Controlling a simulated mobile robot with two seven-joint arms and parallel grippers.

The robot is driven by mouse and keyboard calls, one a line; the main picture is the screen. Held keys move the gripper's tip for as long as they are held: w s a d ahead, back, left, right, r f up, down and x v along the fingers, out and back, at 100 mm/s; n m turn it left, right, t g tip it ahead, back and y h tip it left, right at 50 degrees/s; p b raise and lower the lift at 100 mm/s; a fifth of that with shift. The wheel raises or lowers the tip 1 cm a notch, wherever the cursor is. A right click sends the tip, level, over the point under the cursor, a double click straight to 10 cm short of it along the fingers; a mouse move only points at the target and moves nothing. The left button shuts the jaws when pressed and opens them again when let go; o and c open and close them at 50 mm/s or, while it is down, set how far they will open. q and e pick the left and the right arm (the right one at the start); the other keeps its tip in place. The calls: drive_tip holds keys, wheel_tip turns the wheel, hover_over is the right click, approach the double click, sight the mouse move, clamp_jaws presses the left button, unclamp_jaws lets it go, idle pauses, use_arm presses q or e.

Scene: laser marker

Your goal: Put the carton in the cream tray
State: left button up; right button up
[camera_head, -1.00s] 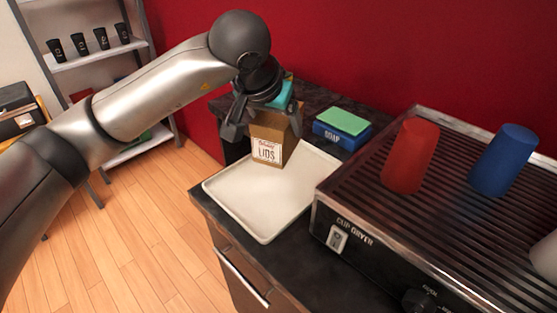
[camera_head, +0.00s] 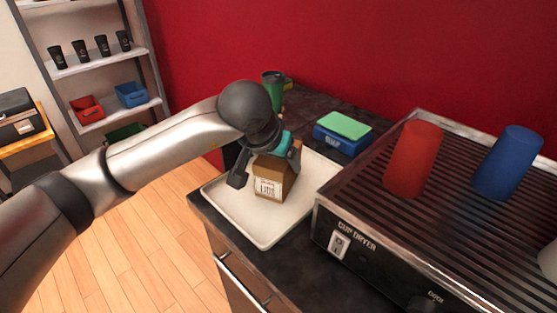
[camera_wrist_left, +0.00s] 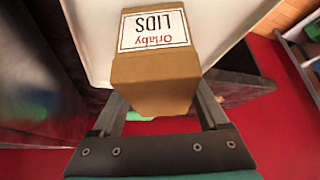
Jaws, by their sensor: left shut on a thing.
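The carton (camera_head: 272,181) is a brown box with a white label reading LIDS. In the head view it is over the middle of the cream tray (camera_head: 262,230), low and slightly tilted; I cannot tell whether its base touches the tray. My left gripper (camera_head: 265,168) is shut on the carton from above and behind. In the left wrist view the carton (camera_wrist_left: 155,80) sits between the two fingers, with the pale tray (camera_wrist_left: 90,30) behind it. My right gripper is not in view.
The cup dryer (camera_head: 335,250) with a red cup (camera_head: 413,160) and a blue cup (camera_head: 507,163) stands right of the tray. A blue soap box with a green sponge (camera_head: 343,125) and a green cup (camera_head: 273,88) are behind. Shelves (camera_head: 100,65) stand at the left.

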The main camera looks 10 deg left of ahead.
use_arm(q)
drive_tip(key=o, duration=1.5)
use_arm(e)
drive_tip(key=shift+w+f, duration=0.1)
use_arm(q)
drive_tip(key=shift+s+r, duration=0.1)
drive_tip(key=shift+r, duration=0.2)
drive_tip(key=p+v, duration=0.1)
drive_tip(key=v, duration=0.6)
drive_tip(key=shift+a+r, duration=0.1)
drive_tip(key=p+v, duration=0.1)
drive_tip(key=v, duration=0.3)
drive_tip(key=shift+s+r, duration=0.1)
drive_tip(key=shift+s, duration=0.1)
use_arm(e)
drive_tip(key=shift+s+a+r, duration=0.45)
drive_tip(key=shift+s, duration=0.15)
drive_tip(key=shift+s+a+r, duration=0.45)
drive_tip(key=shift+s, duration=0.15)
